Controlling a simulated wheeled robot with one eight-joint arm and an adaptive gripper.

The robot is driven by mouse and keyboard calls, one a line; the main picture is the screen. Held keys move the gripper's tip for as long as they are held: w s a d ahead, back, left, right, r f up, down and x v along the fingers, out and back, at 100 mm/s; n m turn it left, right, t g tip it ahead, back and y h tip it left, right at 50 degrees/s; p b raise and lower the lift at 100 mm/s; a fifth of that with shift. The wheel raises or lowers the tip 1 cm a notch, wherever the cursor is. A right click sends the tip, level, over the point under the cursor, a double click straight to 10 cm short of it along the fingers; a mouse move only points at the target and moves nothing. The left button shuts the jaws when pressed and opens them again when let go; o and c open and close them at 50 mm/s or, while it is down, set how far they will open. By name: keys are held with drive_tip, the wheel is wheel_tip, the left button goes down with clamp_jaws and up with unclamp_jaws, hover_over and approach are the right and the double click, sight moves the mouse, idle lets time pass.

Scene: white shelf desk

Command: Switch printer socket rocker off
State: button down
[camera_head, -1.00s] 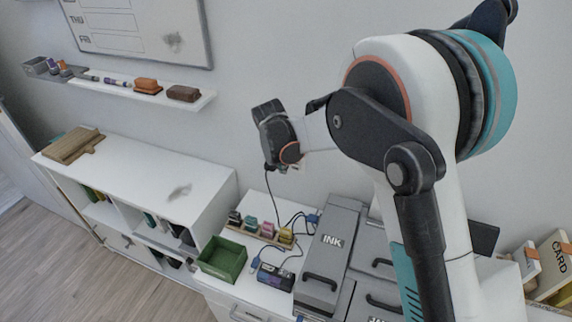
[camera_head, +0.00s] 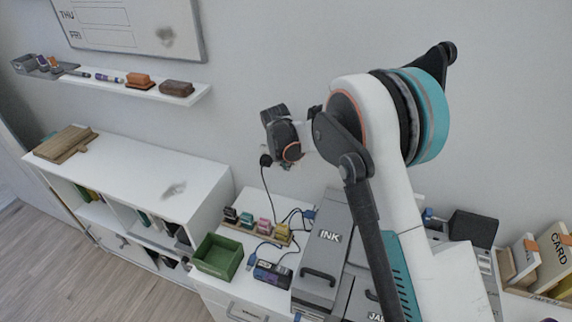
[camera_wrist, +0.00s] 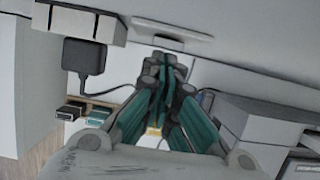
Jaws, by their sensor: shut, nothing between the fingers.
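A black plug adapter (camera_wrist: 84,57) hangs under a pale socket block (camera_wrist: 113,25) on the wall, at the upper left of the wrist view. Its cord runs down to the right. The plug also shows in the head view (camera_head: 266,160), just left of my gripper (camera_head: 288,165). In the wrist view my gripper (camera_wrist: 168,62) is shut and empty, its tips to the right of the plug and apart from it. A pale plate (camera_wrist: 165,30) is beyond the tips. I cannot make out a rocker or its position; my arm hides part of the wall.
A wall shelf (camera_head: 130,84) and whiteboard (camera_head: 130,25) are at left. Wall left of the plug is clear.

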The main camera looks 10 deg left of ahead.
drive_tip(key=shift+w+r, duration=0.2)
drive_tip(key=shift+w, duration=0.25)
drive_tip(key=shift+r, duration=0.15)
drive_tip(key=shift+r, duration=0.65)
